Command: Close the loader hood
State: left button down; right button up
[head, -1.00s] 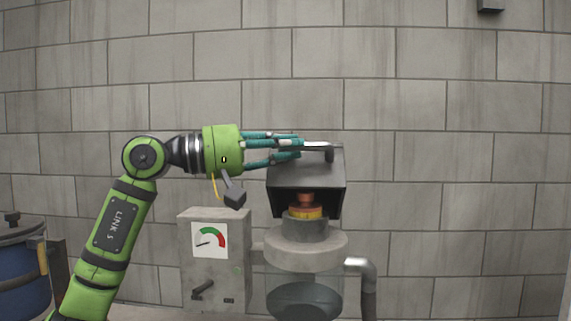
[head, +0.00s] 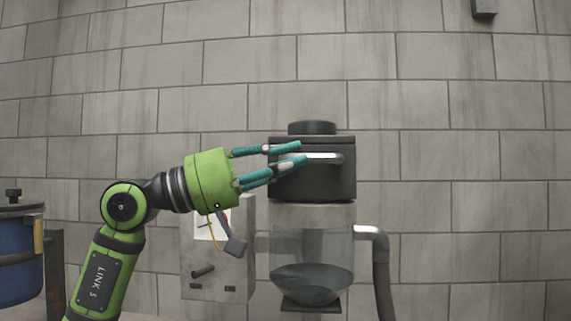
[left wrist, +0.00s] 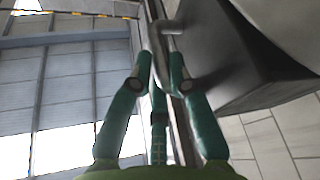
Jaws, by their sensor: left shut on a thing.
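The dark grey loader hood (head: 315,184) sits level on top of the loader's clear chamber (head: 310,232) and shows its front face. Its opening and the orange and yellow parts inside are hidden. A metal bar handle (head: 332,157) runs across the hood's front. My left gripper (head: 301,154), with teal fingers, is shut on the left part of this handle. In the left wrist view the fingers (left wrist: 160,72) close around the handle (left wrist: 169,27), beside the dark hood (left wrist: 238,55). My right gripper is not in view.
A grey control box (head: 237,263) with a gauge and small lever stands left of the loader, below my wrist. A bent pipe (head: 378,250) runs down on the right. A blue drum (head: 18,258) stands far left. A block wall (head: 450,120) is behind.

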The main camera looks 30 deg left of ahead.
pick_arm(q)
jog(key=shift+d+f+b, duration=0.1)
jog(key=shift+f+b, duration=0.2)
jog(key=shift+f, duration=0.3)
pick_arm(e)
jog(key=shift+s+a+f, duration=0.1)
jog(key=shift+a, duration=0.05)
pick_arm(q)
jog(key=shift+d+f, duration=0.15)
jog(key=shift+f, duration=0.05)
jog(key=c, duration=1.2)
grip_release()
jog(key=shift+c, duration=0.2)
jog(key=shift+w, duration=0.1)
jog(key=shift+r, duration=0.1)
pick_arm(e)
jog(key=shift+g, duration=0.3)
